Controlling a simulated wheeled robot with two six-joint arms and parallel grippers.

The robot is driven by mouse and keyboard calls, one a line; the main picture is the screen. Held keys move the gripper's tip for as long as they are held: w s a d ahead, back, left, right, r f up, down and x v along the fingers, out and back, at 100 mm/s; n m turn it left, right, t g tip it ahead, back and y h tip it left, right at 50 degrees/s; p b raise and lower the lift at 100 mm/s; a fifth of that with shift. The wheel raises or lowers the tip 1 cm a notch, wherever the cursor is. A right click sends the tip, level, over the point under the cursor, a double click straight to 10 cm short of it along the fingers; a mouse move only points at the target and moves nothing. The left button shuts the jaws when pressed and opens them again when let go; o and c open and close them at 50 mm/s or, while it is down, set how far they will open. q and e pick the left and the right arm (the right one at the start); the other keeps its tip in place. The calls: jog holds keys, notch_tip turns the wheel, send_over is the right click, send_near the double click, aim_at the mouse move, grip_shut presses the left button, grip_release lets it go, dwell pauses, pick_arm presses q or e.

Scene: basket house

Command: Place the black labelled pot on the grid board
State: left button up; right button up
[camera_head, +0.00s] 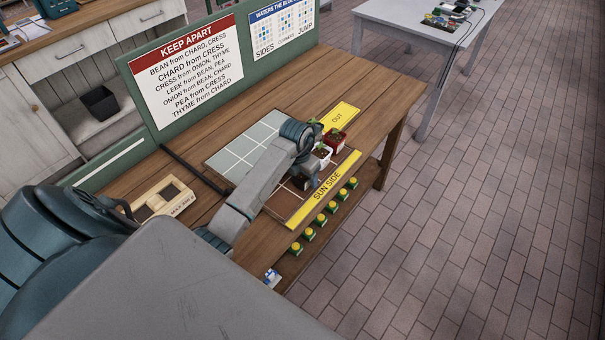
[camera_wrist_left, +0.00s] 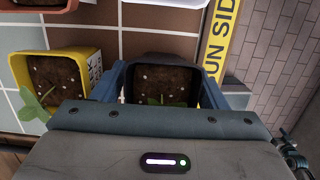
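The grid board (camera_head: 240,139) lies on the wooden table, with pale tiles at the back and brown tiles nearer the front. My left arm reaches across it, and the gripper hides part of the board in the head view. In the left wrist view a dark pot (camera_wrist_left: 163,84) with soil and a green sprout sits between the fingers of my left gripper (camera_wrist_left: 160,92), which press close on both sides. The pot is over the brown tiles beside the yellow strip; its label is hidden, and I cannot tell whether it touches the board. My right gripper is not in view.
A yellow pot (camera_wrist_left: 62,82) stands just left of the dark pot. White (camera_head: 322,155) and red (camera_head: 337,139) pots stand near the OUT strip (camera_head: 341,116). The SUN SIDE strip (camera_head: 324,189) edges the board. A wooden tray (camera_head: 150,198) lies left; a sign board (camera_head: 190,68) stands behind.

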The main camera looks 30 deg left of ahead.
pick_arm(q)
jog(key=shift+o, duration=0.7)
jog(key=shift+a, duration=0.25)
jog(key=shift+d+r, duration=0.1)
jog(key=shift+d, duration=0.05)
jog(key=shift+r, duration=0.3)
jog(key=r+b, duration=0.1)
jog(key=r, duration=0.2)
jog(key=s+r+b, duration=0.1)
jog(key=r, duration=0.3)
jog(key=r+b, duration=0.1)
jog(key=r, duration=0.2)
jog(key=shift+s+r, duration=0.25)
jog(key=shift+r, duration=0.1)
jog(key=shift+s+r, duration=0.1)
jog(key=shift+r, duration=0.35)
